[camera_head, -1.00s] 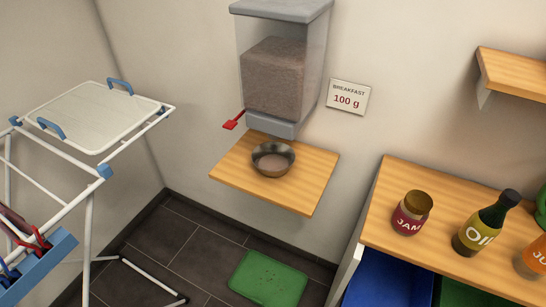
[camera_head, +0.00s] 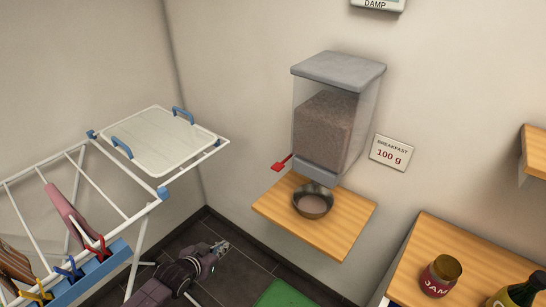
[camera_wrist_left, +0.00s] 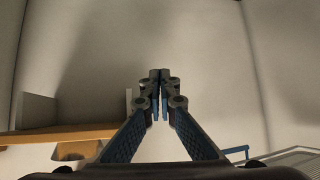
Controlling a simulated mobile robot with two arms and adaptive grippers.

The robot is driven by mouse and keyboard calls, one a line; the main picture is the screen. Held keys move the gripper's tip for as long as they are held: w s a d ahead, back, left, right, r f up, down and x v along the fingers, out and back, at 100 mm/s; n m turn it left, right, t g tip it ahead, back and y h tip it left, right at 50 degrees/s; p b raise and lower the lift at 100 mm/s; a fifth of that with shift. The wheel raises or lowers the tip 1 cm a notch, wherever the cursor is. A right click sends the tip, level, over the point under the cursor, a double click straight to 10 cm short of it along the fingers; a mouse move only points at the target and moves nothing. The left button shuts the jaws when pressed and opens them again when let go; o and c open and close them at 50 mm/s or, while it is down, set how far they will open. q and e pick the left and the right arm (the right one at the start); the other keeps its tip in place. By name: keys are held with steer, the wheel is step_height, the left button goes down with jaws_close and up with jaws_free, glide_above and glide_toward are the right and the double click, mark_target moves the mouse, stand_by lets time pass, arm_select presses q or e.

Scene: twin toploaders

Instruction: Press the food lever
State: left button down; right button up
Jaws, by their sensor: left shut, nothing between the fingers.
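The red food lever (camera_head: 282,163) sticks out from the lower left of the clear food dispenser (camera_head: 326,125) on the wall. The dispenser holds brown food. A dark metal bowl (camera_head: 312,201) with some food in it stands on the wooden shelf (camera_head: 345,222) below. My left gripper (camera_head: 222,246) is low and to the left of the shelf, apart from the lever. In the left wrist view its fingers (camera_wrist_left: 160,76) are together and hold nothing. The lever cannot be made out in the left wrist view. My right gripper is not in view.
A white drying rack with a tray (camera_head: 158,140) and several clips stands at the left. A sign (camera_head: 391,153) reads "BREAKFAST 100 g". A jam jar (camera_head: 440,274) and oil bottle (camera_head: 518,292) stand on the right counter. A green mat (camera_head: 286,293) lies on the floor.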

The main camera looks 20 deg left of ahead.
arm_select(q)
steer(key=w+d+r+m+t+h+p, duration=0.1)
steer(key=d+r, duration=0.2)
steer(key=r, duration=0.8)
steer(key=w+d+r+m+t+h+p, duration=0.1)
steer(key=d+r+h, duration=0.1)
steer(key=r, duration=1)
steer(key=w+d+r+t+h+p, duration=0.1)
steer(key=d+r, duration=0.4)
steer(key=r, duration=0.7)
steer(key=shift+w+m+t+p, duration=0.3)
steer(key=shift+m+p, duration=0.1)
steer(key=shift+p, duration=0.1)
steer(key=shift+f, duration=0.1)
steer(key=w+d+f+p, duration=0.3)
steer(key=w+f, duration=0.3)
steer(key=w, duration=0.3)
steer(key=shift+f+p, duration=0.2)
steer(key=shift+p, duration=0.15)
steer(key=shift+w+d, duration=0.1)
steer(key=shift+d, duration=0.05)
